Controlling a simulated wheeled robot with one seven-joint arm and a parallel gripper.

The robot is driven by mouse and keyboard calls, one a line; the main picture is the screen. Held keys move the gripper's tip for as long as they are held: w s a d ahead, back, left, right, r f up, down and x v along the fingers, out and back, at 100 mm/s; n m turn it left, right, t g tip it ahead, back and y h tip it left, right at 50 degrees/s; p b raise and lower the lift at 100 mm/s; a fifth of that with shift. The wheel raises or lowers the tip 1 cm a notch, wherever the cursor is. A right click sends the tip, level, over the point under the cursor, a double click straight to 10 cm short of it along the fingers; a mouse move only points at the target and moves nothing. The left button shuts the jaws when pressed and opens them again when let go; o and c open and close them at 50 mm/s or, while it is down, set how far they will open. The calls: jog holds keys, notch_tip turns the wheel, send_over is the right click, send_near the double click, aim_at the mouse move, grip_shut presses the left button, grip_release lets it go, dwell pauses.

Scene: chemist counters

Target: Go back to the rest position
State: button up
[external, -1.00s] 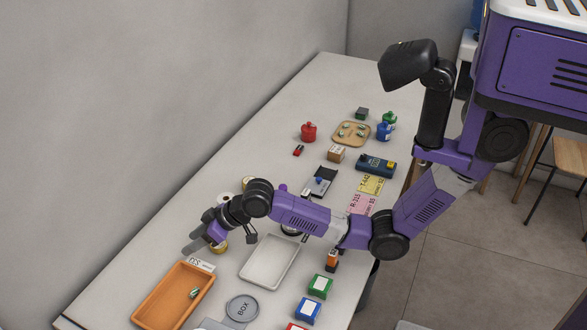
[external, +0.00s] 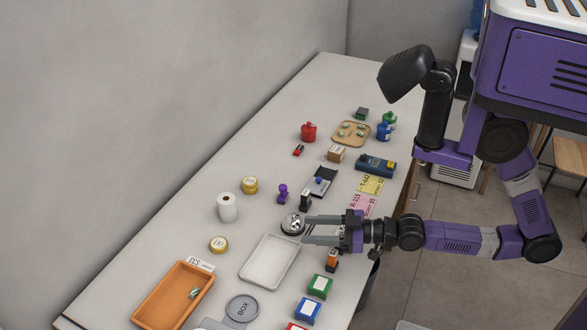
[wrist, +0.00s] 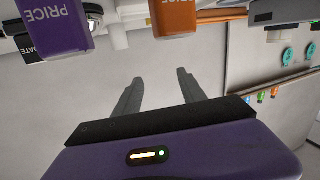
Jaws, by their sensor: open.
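My gripper (external: 306,229) is open and empty in the external view. Its two fingers point left over the near side of the counter, by the silver bell (external: 293,225) and just above the white tray (external: 270,262). I cannot tell its exact height there. In the wrist view my gripper's fingers (wrist: 157,90) stand apart with nothing between them. My arm stretches from the right, with its elbow out past the counter's edge.
An orange tray (external: 174,296) holds a small green-and-white item. A paper roll (external: 227,208), purple stamp (external: 282,194), orange box (external: 332,259), green box (external: 320,286) and blue box (external: 308,311) stand around. The floor right of the counter (external: 420,290) is open.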

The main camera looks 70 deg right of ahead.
jog(key=s+d+f, duration=0.1)
jog(key=s+d, duration=0.1)
jog(key=s, duration=0.1)
jog(key=s+d+m+h, duration=0.1)
jog(key=s+d, duration=0.1)
jog(key=s, duration=0.1)
jog(key=s+d+f+m+h+b, duration=0.1)
jog(key=s+d, duration=0.1)
jog(key=s, duration=0.1)
jog(key=shift+d+f+g, duration=0.1)
jog(key=shift+f+g, duration=0.2)
jog(key=s+d+r+m+h+b, duration=0.1)
jog(key=s+d, duration=0.3)
jog(key=s, duration=0.6)
jog(key=shift+r+m+g+h, duration=0.2)
jog(key=shift+m+g+h, duration=0.2)
jog(key=shift+m+h, duration=0.3)
